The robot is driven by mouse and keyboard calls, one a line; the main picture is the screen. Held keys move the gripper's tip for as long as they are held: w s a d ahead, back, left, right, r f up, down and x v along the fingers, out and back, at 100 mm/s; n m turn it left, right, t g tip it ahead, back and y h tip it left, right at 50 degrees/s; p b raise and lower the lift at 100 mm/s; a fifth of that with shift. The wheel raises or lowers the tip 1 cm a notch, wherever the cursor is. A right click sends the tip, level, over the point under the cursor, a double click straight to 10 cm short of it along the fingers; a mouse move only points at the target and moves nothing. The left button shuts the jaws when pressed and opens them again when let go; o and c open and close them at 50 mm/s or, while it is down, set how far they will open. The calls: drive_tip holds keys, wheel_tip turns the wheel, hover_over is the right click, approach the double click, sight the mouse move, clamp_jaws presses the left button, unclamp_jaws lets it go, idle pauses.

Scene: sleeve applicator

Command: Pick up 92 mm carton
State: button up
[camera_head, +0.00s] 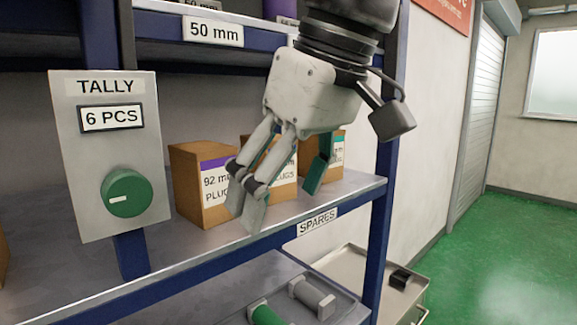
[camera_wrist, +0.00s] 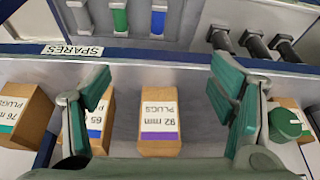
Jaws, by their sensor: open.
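The 92 mm carton (camera_head: 187,178) is a brown box with a purple band and a white label. In the wrist view the 92 mm carton (camera_wrist: 160,146) appears upside down, centred between the fingers. My gripper (camera_head: 280,198) is open and empty, in front of the cartons and partly covering the right edge of the 92 mm carton. In the wrist view the fingers of my gripper (camera_wrist: 162,88) are spread wider than the carton, and I see no contact with it.
The 65 mm carton (camera_wrist: 97,122) and 76 mm carton (camera_wrist: 18,112) stand beside it. The tally panel (camera_head: 64,175) with a green knob (camera_head: 127,193) stands close on the other side. An upper shelf (camera_head: 170,26) hangs above. A lower tray holds a green cylinder (camera_head: 264,313).

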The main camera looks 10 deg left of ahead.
sight(221, 181)
drive_tip(key=w+a, duration=0.1)
drive_tip(key=a, duration=0.1)
drive_tip(key=w+a+p, duration=0.1)
drive_tip(key=w+a, duration=0.2)
drive_tip(key=a, duration=0.1)
drive_tip(key=shift+w+a, duration=0.25)
drive_tip(key=shift+w, duration=0.1)
drive_tip(key=w+a, duration=0.1)
drive_tip(key=w+a+p, duration=0.1)
drive_tip(key=a, duration=0.1)
drive_tip(key=shift+p+x, duration=0.3)
drive_tip(key=shift+x, duration=0.8)
drive_tip(key=shift+w+a+f, duration=0.1)
drive_tip(key=shift+w+f, duration=0.05)
drive_tip(key=shift+f, duration=0.25)
drive_tip(key=c, duration=1.5)
